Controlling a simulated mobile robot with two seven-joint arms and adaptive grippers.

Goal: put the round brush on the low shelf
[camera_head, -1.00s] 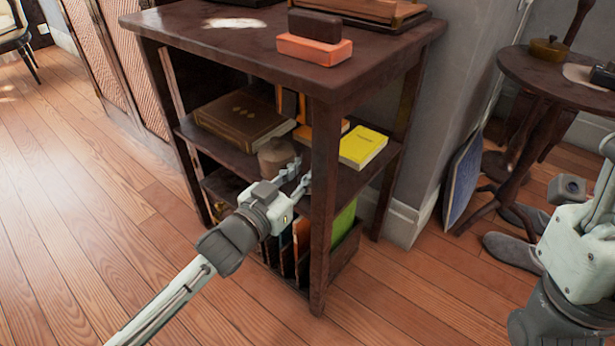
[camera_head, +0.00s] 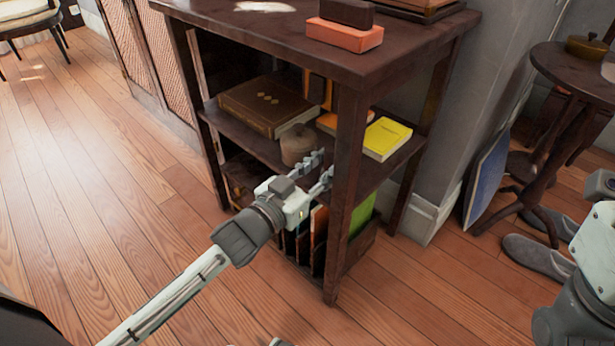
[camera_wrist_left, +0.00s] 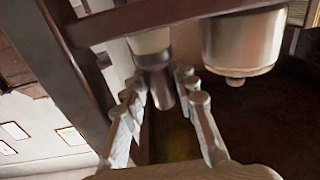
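In the left wrist view, a thing with a pale wide part and a dark round stem (camera_wrist_left: 158,85), which looks like the round brush, shows between the fingertips. I cannot make it out in the head view, where the fingers and the front post cover that spot. My left gripper (camera_head: 322,172) is open at the middle shelf (camera_head: 250,144), just left of the post; it also shows in the left wrist view (camera_wrist_left: 160,88). I cannot tell whether either finger touches the stem. The low shelf (camera_head: 300,279) is at the bottom of the same rack.
A round knobbed pot (camera_head: 298,146) stands close by the left gripper; the left wrist view shows it too (camera_wrist_left: 243,42). A brown book (camera_head: 268,104) and a yellow book (camera_head: 386,138) lie on the middle shelf. The post (camera_head: 347,180) is close. Upright folders (camera_head: 319,228) fill part of the low shelf.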

